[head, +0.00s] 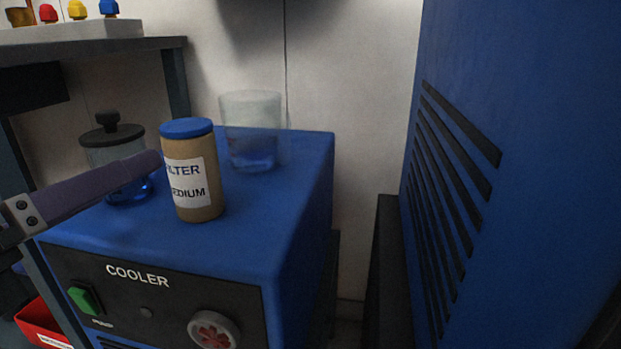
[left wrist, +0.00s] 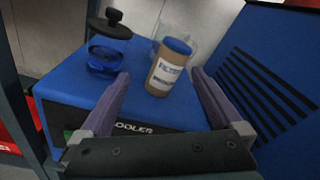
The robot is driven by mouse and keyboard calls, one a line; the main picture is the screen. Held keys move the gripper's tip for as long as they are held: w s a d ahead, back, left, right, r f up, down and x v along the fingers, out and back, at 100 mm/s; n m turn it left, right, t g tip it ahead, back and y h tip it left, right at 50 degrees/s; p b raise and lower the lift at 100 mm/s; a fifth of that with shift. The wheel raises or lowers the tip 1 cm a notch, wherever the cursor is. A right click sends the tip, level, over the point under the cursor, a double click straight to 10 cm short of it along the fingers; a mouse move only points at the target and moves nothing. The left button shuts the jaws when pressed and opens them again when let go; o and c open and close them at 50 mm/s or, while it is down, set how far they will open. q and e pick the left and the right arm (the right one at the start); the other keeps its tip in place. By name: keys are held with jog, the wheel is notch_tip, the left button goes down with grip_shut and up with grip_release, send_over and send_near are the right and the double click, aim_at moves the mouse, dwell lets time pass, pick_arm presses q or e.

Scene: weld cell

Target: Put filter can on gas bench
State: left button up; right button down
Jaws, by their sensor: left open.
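The filter can (head: 195,180), a tan cylinder with a blue lid and a white label, stands upright on the blue cooler's top. In the left wrist view the filter can (left wrist: 168,70) shows just beyond and between the fingertips. My left gripper (head: 150,163) comes in from the left; its purple finger reaches close to the can's left side. In the left wrist view my left gripper (left wrist: 161,76) is open and empty; contact with the can cannot be told. My right gripper is not in view. I cannot tell for certain which surface is the gas bench.
On the cooler (head: 300,215) a lidded glass jar (head: 112,140) stands left of the can, and a clear beaker (head: 252,130) behind it. A grey shelf (head: 120,45) holds a pale block with coloured knobs. A tall blue cabinet (head: 530,130) stands right. A red bin (head: 40,322) is lower left.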

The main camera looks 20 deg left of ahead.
aim_at(170, 146)
pick_arm(q)
jog(key=w+m, duration=0.1)
jog(key=m, duration=0.1)
jog(key=w+m+h, duration=0.1)
jog(key=w+m, duration=0.1)
jog(key=w+d+m+t, duration=0.1)
jog(key=m, duration=0.1)
jog(key=shift+w+r+m+b, duration=0.25)
jog(key=shift+w+m+b, duration=0.05)
jog(key=shift+w+r, duration=0.15)
jog(key=shift+w, duration=0.45)
jog(key=w, duration=0.2)
jog(key=w+b, duration=0.1)
jog(key=w, duration=0.1)
jog(key=shift+a+r, duration=0.15)
jog(key=shift+a, duration=0.15)
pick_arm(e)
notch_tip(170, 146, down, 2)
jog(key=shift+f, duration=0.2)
pick_arm(q)
jog(key=shift+r, duration=0.1)
grip_shut()
